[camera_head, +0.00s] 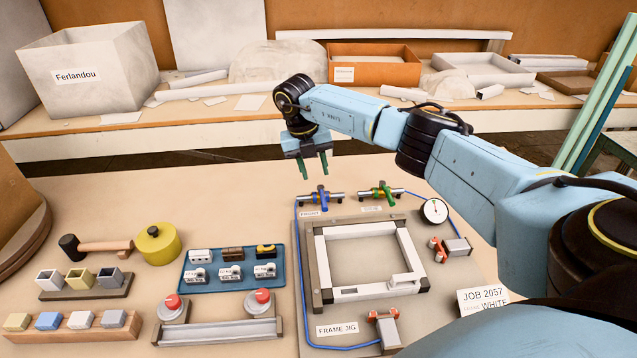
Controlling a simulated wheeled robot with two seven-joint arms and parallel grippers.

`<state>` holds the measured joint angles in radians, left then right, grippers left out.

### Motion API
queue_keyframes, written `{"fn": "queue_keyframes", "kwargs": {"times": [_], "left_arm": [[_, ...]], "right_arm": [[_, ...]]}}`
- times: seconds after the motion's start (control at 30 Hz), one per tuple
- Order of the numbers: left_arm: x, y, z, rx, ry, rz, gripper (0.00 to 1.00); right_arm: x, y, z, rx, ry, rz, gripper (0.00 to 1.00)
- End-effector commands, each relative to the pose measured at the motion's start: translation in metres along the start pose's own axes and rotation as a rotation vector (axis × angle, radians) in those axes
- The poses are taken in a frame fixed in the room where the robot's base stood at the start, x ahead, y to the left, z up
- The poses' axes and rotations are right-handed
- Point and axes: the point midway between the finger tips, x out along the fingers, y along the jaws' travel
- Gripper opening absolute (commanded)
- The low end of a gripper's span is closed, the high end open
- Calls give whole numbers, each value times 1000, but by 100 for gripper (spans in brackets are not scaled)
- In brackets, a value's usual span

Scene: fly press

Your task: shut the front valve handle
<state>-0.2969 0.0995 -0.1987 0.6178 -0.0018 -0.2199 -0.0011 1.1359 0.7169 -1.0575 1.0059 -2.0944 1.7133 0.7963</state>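The front valve (322,197) has a blue handle and sits on a short grey pipe behind the frame jig. A label (313,213) that seems to read FRONT lies below it. Its handle points roughly across the pipe. A second valve with a green handle (381,193) stands to its right, with another small label below. My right gripper (314,169) hangs pointing down just above and behind the blue handle, apart from it. Its two green-tipped fingers are spread, with nothing between them. My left gripper is out of view.
A frame jig (308,262) holds a white frame (321,257), with a gauge (434,211) and red-tipped clamps nearby. A blue hose (298,270) runs down its left side. Left are a blue tray (232,287), two red buttons, a mallet and a yellow round object (157,243).

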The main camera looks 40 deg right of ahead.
Motion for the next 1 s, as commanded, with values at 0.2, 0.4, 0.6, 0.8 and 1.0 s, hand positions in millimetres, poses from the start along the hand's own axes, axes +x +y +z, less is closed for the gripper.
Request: {"fn": "queue_keyframes", "kwargs": {"times": [0.2,0.4,0.6,0.8,1.0], "left_arm": [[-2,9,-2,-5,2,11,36],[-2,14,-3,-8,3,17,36],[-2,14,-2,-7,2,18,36],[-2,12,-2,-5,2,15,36],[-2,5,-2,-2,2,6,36]], "right_arm": [[-31,0,0,-1,-1,1,37],[-37,0,0,0,0,0,37],[-37,0,0,0,0,0,37],[-37,0,0,0,0,0,37],[-37,0,0,0,0,0,37]]}}
